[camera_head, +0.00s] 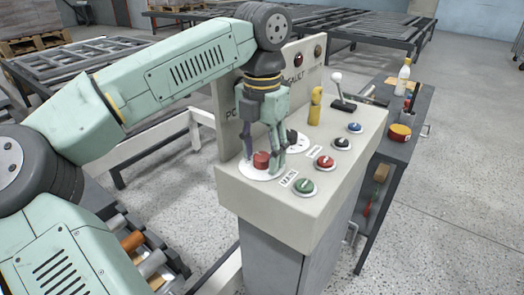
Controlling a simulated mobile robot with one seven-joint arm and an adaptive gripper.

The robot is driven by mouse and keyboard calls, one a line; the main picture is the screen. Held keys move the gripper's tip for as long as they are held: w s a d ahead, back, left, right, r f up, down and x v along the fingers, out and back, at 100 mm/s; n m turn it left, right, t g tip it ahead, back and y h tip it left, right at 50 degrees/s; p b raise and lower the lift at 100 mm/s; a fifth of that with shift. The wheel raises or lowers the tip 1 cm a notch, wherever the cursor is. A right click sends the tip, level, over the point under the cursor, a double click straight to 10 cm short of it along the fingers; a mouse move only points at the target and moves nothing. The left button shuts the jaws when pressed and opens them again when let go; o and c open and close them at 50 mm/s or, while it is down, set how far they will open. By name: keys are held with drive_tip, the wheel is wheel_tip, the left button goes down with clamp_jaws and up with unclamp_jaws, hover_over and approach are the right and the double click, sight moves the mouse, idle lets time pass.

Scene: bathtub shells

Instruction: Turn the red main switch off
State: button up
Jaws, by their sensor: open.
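The red main switch (261,160) is a red knob on a white round plate (254,172) at the left end of the beige control console (240,190). My gripper (263,158) points down over it from above. Its fingers are open, one on each side of the red knob. I cannot tell whether they touch it. The fingers and my wrist hide part of the knob and plate, so its setting is hard to read.
Close by on the console are a green button (304,186), a red button (325,162), a black button (342,143), a blue button (355,127), a yellow part (315,106) and a lever (338,88). A dark side table (410,147) with a bottle (403,76) stands right.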

sight(262, 155)
wheel_tip(262, 155, up, 12)
idle(0.6)
